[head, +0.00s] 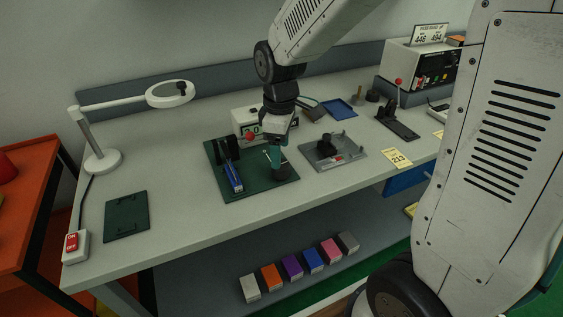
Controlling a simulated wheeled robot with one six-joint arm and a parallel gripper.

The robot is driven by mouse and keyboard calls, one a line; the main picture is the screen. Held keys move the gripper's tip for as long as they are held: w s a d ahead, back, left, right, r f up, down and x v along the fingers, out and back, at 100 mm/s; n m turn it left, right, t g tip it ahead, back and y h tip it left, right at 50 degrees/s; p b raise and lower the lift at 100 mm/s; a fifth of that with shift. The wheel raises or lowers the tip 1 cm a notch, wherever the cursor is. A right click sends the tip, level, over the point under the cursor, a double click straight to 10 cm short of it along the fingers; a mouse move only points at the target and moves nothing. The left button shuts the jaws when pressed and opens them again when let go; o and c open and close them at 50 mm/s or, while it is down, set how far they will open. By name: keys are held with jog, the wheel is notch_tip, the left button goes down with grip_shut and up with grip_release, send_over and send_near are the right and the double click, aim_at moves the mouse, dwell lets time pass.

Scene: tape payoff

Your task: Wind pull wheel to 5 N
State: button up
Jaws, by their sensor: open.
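A dark green base plate (218,178) lies on the bench in front of my arm. On it stand a black upright fixture with a blue-and-white strip (234,177) and a dark round piece (281,174) at the right, which may be the pull wheel. My gripper (276,161) points down directly over this dark piece with its jaws open. I cannot tell whether the fingers touch it.
A grey plate with fittings (334,153) lies close to the right, with a yellow tag marked 213 (398,159) beyond it. A magnifier lamp (103,158), dark green mat (127,216) and red switch (72,243) are at left. The bench front is mostly clear.

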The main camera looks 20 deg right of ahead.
aim_at(281, 168)
notch_tip(281, 168, down, 5)
jog(key=shift+f, duration=0.1)
dwell(0.3)
